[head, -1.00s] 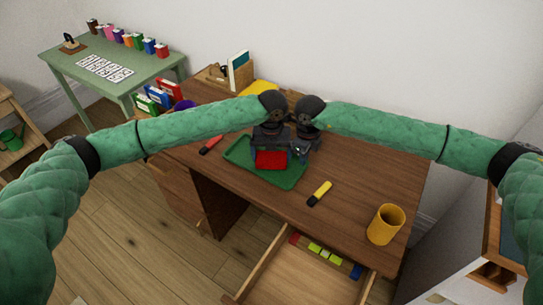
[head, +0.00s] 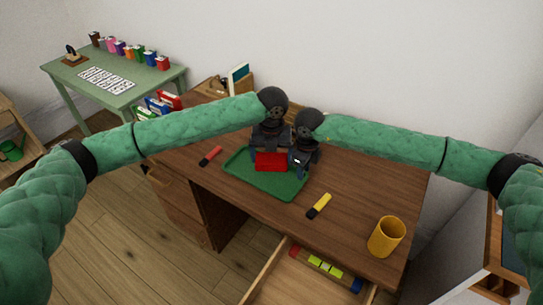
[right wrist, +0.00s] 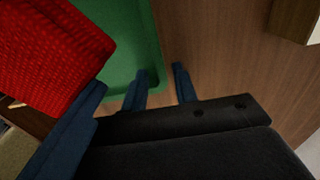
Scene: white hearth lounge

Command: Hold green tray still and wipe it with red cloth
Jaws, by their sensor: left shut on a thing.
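The green tray (head: 262,185) lies flat on the brown desk and also shows in the right wrist view (right wrist: 125,35). My left gripper (head: 270,150) is shut on the red cloth (head: 271,162), which hangs over the far part of the tray. The cloth fills the upper left of the right wrist view (right wrist: 50,50); whether it touches the tray is unclear. My right gripper (head: 299,167) is at the tray's right edge. Its blue fingers (right wrist: 159,87) are apart, one on each side of the tray rim.
A red marker (head: 211,155) lies left of the tray and a yellow marker (head: 319,206) in front of it. A yellow cup (head: 386,237) stands at the desk's right. An open drawer (head: 305,280) juts out in front. A green table (head: 110,75) stands behind left.

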